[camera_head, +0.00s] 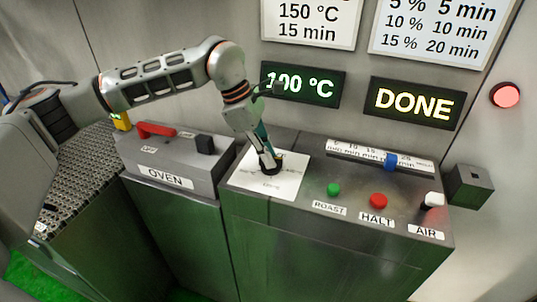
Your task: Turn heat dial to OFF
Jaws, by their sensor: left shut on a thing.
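The heat dial (277,173) is a dark knob on a white marked plate (287,185) on top of the console. My left gripper (268,166) comes down over it from above and is shut on it. The gripper and the dial overlap, so the dial's pointer is hidden, and the plate's small lettering is too small to read. A green display (303,84) behind my arm reads about 100 °C, its first digits partly covered by the arm. My right gripper is not in view.
Right of the dial are a green ROAST button (334,190), a red HALT button (378,201), a white AIR switch (433,200) and a blue slider (391,161). A DONE display (414,104) and a red lamp (506,95) are on the wall. The OVEN box (167,177) with a red handle (156,130) is left.

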